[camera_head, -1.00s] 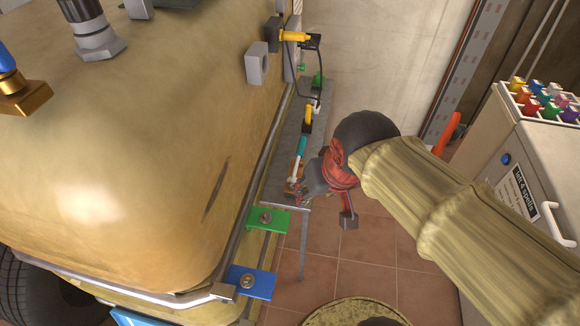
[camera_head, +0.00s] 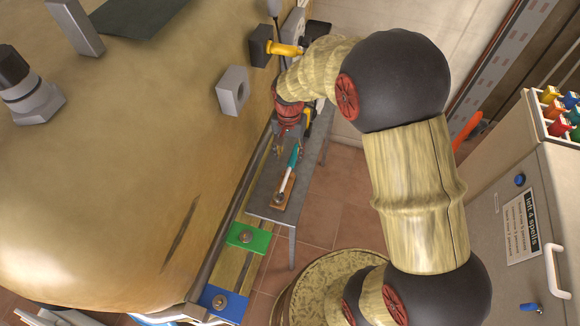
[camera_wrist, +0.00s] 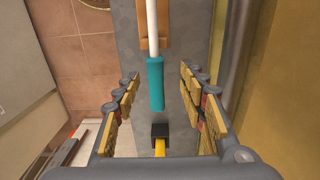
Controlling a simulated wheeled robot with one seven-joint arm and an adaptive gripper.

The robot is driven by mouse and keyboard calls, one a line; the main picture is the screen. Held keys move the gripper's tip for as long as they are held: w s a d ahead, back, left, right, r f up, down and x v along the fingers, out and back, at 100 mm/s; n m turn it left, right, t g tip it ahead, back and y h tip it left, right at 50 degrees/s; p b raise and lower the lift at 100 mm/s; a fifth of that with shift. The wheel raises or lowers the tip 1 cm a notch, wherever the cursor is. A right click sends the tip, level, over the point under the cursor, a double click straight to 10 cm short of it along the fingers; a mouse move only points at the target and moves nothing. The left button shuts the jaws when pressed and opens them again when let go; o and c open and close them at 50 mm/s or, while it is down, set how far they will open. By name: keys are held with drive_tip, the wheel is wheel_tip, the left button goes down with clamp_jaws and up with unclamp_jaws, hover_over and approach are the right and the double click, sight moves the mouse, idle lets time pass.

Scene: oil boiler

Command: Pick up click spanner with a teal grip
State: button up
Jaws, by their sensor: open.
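The click spanner (camera_head: 287,183) has a teal grip (camera_head: 294,156) and a pale shaft. It lies on a narrow grey bench, its shaft end over a small wooden block (camera_head: 285,193). In the wrist view the teal grip (camera_wrist: 155,84) lies lengthwise between the spread fingers, with a visible gap on both sides. My gripper (camera_wrist: 160,84) is open and empty. In the head view my gripper (camera_head: 286,147) is over the bench at the grip's end; my arm partly hides this area.
A yellow-handled tool with a black end (camera_wrist: 160,132) lies just beyond the teal grip, also between the fingers. The large tan boiler (camera_head: 130,170) closely borders the bench on the left.

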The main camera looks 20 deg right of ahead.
sight(291, 161)
drive_tip(key=f, duration=0.1)
drive_tip(key=f+b, duration=0.1)
drive_tip(key=f, duration=0.3)
drive_tip(key=shift+s+d+f+b, duration=0.15)
drive_tip(key=shift+d+b, duration=0.15)
drive_tip(key=shift+b, duration=0.1)
drive_tip(key=c, duration=0.3)
drive_tip(key=c, duration=0.8)
